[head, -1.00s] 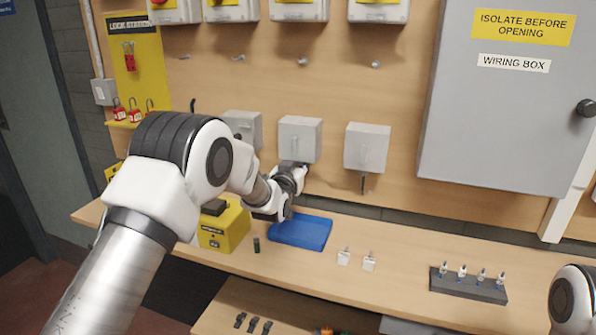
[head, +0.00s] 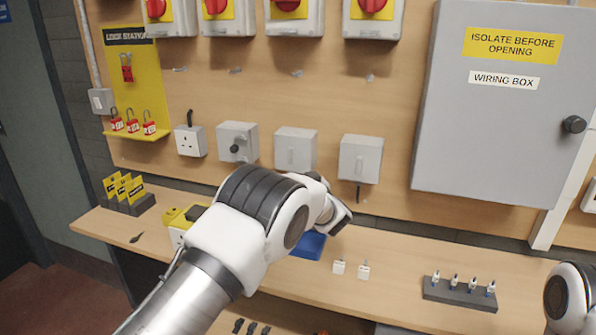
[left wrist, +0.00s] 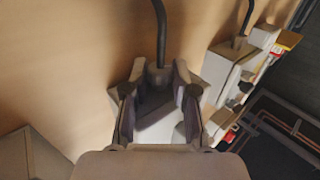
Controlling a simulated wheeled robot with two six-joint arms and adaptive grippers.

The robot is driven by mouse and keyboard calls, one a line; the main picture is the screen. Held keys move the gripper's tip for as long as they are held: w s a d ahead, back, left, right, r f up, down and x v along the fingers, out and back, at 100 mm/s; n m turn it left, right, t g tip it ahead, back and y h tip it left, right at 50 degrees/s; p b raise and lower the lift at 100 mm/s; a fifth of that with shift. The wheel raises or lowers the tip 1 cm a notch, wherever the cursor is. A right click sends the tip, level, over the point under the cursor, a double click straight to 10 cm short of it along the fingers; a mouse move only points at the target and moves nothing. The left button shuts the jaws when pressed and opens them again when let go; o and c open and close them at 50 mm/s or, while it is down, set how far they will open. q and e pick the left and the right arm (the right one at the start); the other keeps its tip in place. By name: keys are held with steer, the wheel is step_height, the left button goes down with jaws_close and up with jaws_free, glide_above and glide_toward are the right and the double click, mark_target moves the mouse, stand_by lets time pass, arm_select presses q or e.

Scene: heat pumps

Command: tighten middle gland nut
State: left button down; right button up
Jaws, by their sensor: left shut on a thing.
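The middle grey box (head: 295,148) is on the wooden wall panel, between a box with a black knob (head: 238,143) and a right-hand grey box (head: 360,158). My left arm covers the space under the middle box, so its gland and my fingertips are hidden in the head view. In the left wrist view my left gripper (left wrist: 160,88) is shut on the gland nut (left wrist: 158,74), one finger on each side. A dark cable (left wrist: 161,30) runs out of the nut. Whether the nut has turned cannot be seen. My right gripper is out of view.
A blue tray (head: 309,246), partly behind my arm, and two small white parts (head: 351,268) lie on the bench. A dark rack (head: 460,292) stands to the right. The large wiring box (head: 500,130) is at the right. A cable (head: 358,193) hangs below the right-hand box.

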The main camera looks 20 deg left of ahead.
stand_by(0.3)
arm_select(q)
steer(key=c, duration=0.9)
jaws_free()
steer(key=shift+w, duration=0.1)
